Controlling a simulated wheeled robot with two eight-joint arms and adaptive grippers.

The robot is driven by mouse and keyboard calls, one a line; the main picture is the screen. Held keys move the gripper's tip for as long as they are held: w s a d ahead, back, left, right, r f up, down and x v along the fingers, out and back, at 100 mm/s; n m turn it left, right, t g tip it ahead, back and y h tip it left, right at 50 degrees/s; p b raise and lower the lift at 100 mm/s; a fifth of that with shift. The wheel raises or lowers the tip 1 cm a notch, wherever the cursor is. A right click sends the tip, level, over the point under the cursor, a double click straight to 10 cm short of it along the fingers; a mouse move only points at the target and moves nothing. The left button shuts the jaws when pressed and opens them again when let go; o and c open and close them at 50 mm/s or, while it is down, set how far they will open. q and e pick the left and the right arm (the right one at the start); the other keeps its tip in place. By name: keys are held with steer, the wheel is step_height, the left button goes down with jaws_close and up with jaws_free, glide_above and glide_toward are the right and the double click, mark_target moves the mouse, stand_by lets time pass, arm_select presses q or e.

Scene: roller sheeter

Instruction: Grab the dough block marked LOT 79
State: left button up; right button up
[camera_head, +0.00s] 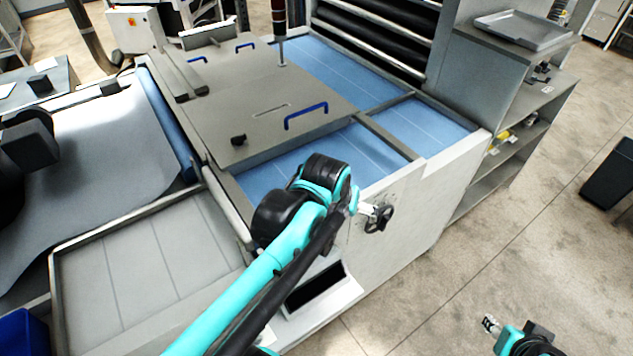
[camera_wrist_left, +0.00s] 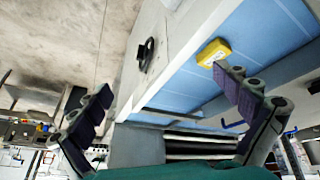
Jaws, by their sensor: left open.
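A small yellow block (camera_wrist_left: 213,52) lies on a blue belt surface in the left wrist view, just beyond the tip of the right-hand finger. I cannot read any lot mark on it, so I cannot tell if it is LOT 79. No dough block shows in the head view, where my left arm covers part of the near blue belt (camera_head: 385,146). My left gripper (camera_wrist_left: 163,78) is open and empty, its two dark-padded fingers spread wide.
A grey cover plate (camera_head: 270,90) with blue handles lies over the belt. A black handwheel (camera_head: 378,218) sticks out from the white side panel. A shelf unit (camera_head: 515,160) stands to the right. The floor at right is largely clear, with a dark bin (camera_head: 610,175).

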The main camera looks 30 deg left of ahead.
arm_select(q)
steer(key=w+a+f+n+g, duration=0.3)
steer(key=w+a+n, duration=0.2)
steer(key=w+a, duration=0.4)
steer(key=w+a+f+n, duration=0.1)
steer(key=w+a+f, duration=0.1)
steer(key=a+f, duration=0.1)
steer(key=w+a+f+n+g, duration=0.1)
steer(key=w+a+f+n, duration=0.1)
steer(key=w+a+f, duration=0.1)
steer(key=w+a+f+n+g, duration=0.1)
steer(key=w+a+f, duration=0.1)
steer(key=a+f, duration=0.1)
steer(key=shift+w+f+h, duration=0.3)
steer(key=shift+f, duration=0.55)
steer(key=shift+a+f+n, duration=0.1)
steer(key=shift+f+n, duration=0.2)
step_height(320, 180, down, 8)
steer(key=shift+w+a+r, duration=0.1)
steer(key=shift+r, duration=0.15)
steer(key=shift+r, duration=0.1)
steer(key=c, duration=1.2)
